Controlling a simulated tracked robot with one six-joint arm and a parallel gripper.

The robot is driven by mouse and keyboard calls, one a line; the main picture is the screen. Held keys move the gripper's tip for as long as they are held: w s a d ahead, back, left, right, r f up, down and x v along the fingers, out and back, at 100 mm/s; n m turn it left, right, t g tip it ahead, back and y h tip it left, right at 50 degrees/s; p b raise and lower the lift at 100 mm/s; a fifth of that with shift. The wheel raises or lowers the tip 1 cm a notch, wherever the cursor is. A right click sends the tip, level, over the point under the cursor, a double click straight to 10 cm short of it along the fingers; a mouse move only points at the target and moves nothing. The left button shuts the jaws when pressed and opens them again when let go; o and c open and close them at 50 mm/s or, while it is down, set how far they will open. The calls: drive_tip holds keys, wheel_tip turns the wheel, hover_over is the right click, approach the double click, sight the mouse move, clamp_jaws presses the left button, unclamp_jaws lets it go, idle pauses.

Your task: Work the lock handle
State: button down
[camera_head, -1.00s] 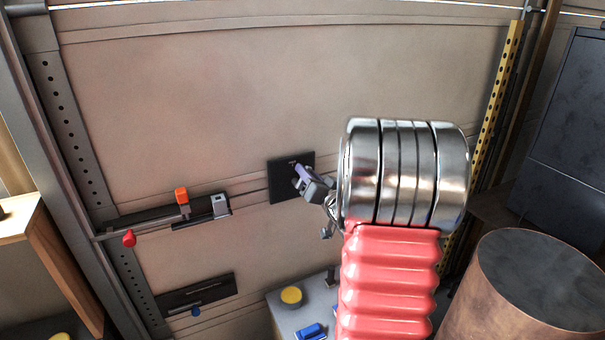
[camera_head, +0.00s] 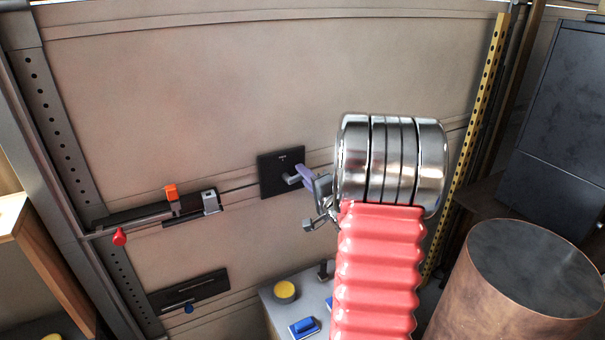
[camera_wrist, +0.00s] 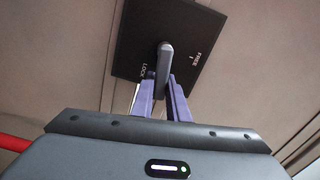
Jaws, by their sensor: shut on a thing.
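The lock handle is a grey lever on a black square plate (camera_head: 272,180) on the garage door panel. In the wrist view the lever (camera_wrist: 164,62) points down from its pivot, between the words LOCK and FREE on the plate (camera_wrist: 185,30). My gripper (camera_wrist: 160,100) has its two purple fingers on either side of the lever, shut on it. In the head view my gripper (camera_head: 308,176) reaches the lever from the right, and my arm hides part of the view behind it.
Left of the plate, a bolt bar with an orange block (camera_head: 171,192) and red knob (camera_head: 119,237) runs along the door. Below is a slotted black plate (camera_head: 190,293). A grey surface with a yellow button (camera_head: 285,290) and a copper drum (camera_head: 520,285) stand at lower centre and right.

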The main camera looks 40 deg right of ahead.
drive_tip(key=shift+s+d+f+m, duration=0.15)
drive_tip(key=shift+f+m, duration=0.25)
drive_tip(key=shift+m, duration=0.3)
drive_tip(key=c, duration=1.7)
unclamp_jaws()
drive_tip(key=v, duration=1.3)
drive_tip(key=shift+s+a, duration=0.2)
drive_tip(key=shift+s, duration=0.1)
